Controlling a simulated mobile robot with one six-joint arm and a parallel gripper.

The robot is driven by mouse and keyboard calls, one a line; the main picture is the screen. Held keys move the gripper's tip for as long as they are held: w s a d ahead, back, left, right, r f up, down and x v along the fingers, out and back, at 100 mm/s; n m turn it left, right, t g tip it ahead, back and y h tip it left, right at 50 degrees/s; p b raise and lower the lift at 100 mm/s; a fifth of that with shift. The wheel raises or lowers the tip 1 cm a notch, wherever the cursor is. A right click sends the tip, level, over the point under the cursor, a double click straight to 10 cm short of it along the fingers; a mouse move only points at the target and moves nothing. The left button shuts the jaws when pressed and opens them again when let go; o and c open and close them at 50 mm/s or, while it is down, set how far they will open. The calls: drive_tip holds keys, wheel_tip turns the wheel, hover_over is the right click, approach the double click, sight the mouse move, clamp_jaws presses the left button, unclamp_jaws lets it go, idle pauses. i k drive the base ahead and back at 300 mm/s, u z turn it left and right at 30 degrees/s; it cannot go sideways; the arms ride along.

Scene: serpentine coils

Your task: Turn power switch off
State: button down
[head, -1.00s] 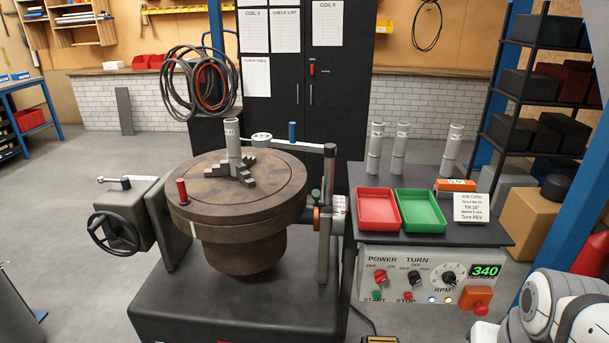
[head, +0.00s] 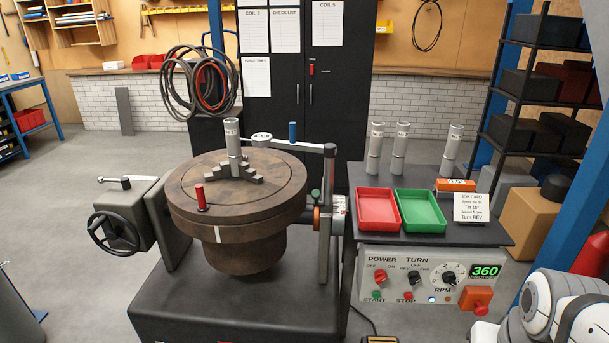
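The power switch (head: 380,276) is a red knob under the POWER label, at the left of the grey control panel (head: 400,254). OFF is printed to its left and ON to its right. The knob is too small to tell for certain which label it points to. A green START button (head: 377,295) and a red STOP button (head: 407,296) sit below. The black TURN knob (head: 414,277) is to its right, then the RPM dial (head: 449,279) and a green display (head: 486,271) reading 360. My gripper is not in view; only white and grey links of my arm show at the lower right.
The brown round turntable (head: 235,190) with a grey chuck stands left of the panel.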

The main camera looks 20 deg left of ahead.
sight(379, 275)
drive_tip(key=k, duration=1.3)
drive_tip(key=u, duration=0.6)
drive_tip(key=i, duration=1.2)
drive_tip(key=u, duration=0.45)
drive_tip(key=i, duration=0.7)
